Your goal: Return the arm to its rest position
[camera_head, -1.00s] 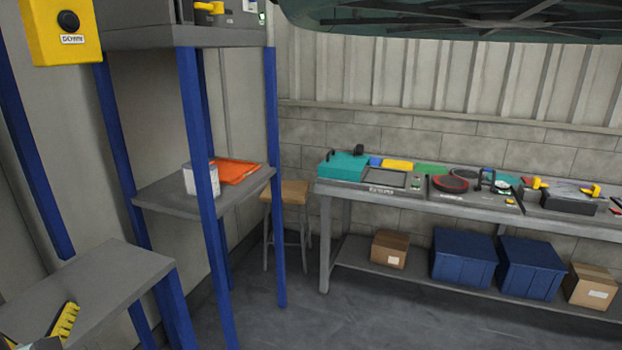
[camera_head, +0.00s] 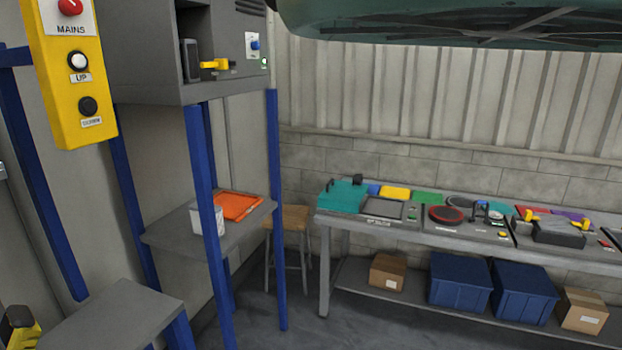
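My arm and gripper are not clearly in view in the head camera, so their pose cannot be told. A small black and yellow piece (camera_head: 20,328) shows at the lower left edge, cut off by the frame; I cannot tell what it belongs to.
A yellow control box (camera_head: 75,65) with buttons hangs at upper left. A blue-legged rack (camera_head: 208,170) holds a grey machine (camera_head: 225,40), a white container (camera_head: 207,219) and an orange item (camera_head: 237,205). A long workbench (camera_head: 340,222) stands right, a stool (camera_head: 290,217) between. Floor (camera_head: 270,325) shows in front.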

